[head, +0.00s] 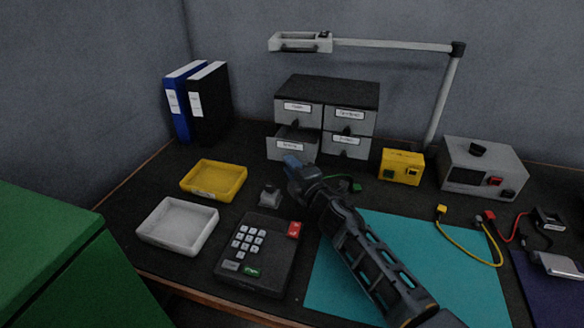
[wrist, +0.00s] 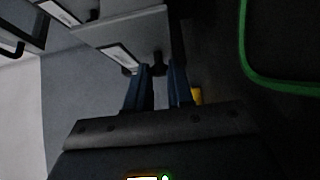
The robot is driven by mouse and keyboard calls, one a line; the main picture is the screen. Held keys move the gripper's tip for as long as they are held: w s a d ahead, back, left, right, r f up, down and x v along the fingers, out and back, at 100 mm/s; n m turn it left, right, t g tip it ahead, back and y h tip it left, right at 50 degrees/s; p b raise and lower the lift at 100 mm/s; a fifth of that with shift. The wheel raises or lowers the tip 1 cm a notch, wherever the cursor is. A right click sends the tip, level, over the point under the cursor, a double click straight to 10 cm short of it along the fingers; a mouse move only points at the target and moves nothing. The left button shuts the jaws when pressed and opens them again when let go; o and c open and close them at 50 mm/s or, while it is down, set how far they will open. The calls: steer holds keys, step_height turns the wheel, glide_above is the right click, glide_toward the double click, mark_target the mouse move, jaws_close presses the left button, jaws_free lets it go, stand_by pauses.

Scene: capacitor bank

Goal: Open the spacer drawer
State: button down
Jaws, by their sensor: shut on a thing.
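A grey drawer cabinet (head: 327,90) with a black top has two columns of labelled drawers; the labels are too small to read. Its lower left drawer (head: 285,146) stands partly pulled out, its open top showing. My gripper (head: 292,162) is at this drawer's front, coming from the front right. In the wrist view my gripper's blue-grey fingers (wrist: 162,72) are closed around the dark handle (wrist: 158,62) on the grey drawer front (wrist: 140,32). The fingers hide part of the handle.
A yellow tray (head: 213,178), a white tray (head: 178,225) and a keypad (head: 259,252) lie left of my arm. A yellow box (head: 401,167) and a grey instrument (head: 482,170) stand right of the cabinet. A green wire (head: 356,187) lies near my gripper. A teal mat (head: 440,245) lies under my arm.

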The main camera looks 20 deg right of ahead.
steer(key=shift+s+a+p, duration=0.4)
steer(key=shift+s+a, duration=0.25)
steer(key=shift+s, duration=0.2)
steer(key=shift+s+a+p, duration=0.4)
steer(key=shift+s+a, duration=0.25)
steer(key=shift+s, duration=0.2)
steer(key=c, duration=1)
jaws_free()
